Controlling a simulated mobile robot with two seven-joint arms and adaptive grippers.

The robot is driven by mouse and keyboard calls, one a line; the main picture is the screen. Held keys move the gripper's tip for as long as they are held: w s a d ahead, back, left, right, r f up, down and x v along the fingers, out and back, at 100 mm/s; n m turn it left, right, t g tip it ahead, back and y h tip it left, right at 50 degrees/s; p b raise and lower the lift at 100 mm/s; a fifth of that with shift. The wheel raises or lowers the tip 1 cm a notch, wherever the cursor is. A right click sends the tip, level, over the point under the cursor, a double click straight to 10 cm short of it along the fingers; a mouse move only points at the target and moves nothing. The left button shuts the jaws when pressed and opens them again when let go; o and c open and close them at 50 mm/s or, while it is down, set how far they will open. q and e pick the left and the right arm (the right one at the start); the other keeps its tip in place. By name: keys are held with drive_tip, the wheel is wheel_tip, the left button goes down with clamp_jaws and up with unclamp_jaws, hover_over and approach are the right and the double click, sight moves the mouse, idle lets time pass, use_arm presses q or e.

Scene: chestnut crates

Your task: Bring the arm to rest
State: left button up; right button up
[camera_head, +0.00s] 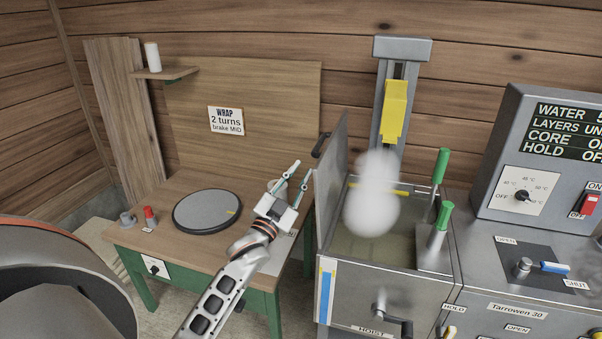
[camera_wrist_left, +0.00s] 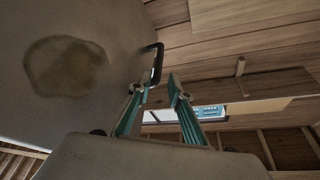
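My left gripper (camera_head: 303,171) is above the right end of the wooden bench, just left of the raised metal lid (camera_head: 331,165). Its two teal fingers are apart, with nothing seen between them. In the left wrist view the open fingers (camera_wrist_left: 155,84) point up past a grey panel with a brown stain (camera_wrist_left: 66,66), which looks like the lid, and a black handle (camera_wrist_left: 156,64). I cannot tell whether a finger touches the handle. My right gripper is in neither view.
The bench (camera_head: 160,190) carries a round dark turntable (camera_head: 207,210) and a red-topped item (camera_head: 149,216). A metal tank (camera_head: 385,285) with green levers (camera_head: 441,165) stands right, steam above it. A control box (camera_head: 545,165) is farther right. A small shelf (camera_head: 165,74) holds a white cylinder (camera_head: 152,56).

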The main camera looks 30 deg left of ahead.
use_arm(q)
drive_tip(key=s+d+f+m+g, duration=0.1)
drive_tip(key=s+d+f+g, duration=0.1)
drive_tip(key=s+f+g, duration=0.35)
drive_tip(key=s+d+f+g, duration=0.3)
drive_tip(key=s+f, duration=0.4)
drive_tip(key=f, duration=0.4)
drive_tip(key=s+f+m+g+y, duration=0.1)
drive_tip(key=s+f+g, duration=0.2)
drive_tip(key=s, duration=0.7)
drive_tip(key=s+f+g+y, duration=0.2)
drive_tip(key=s+g, duration=0.1)
drive_tip(key=s, duration=0.6)
drive_tip(key=w+d+f+n+t+h, duration=0.2)
drive_tip(key=d+f+h, duration=0.5)
drive_tip(key=d+f, duration=0.7)
drive_tip(key=shift+d+n+t+h, duration=0.3)
drive_tip(key=shift+d+n+t, duration=0.1)
drive_tip(key=shift+d+t, duration=0.4)
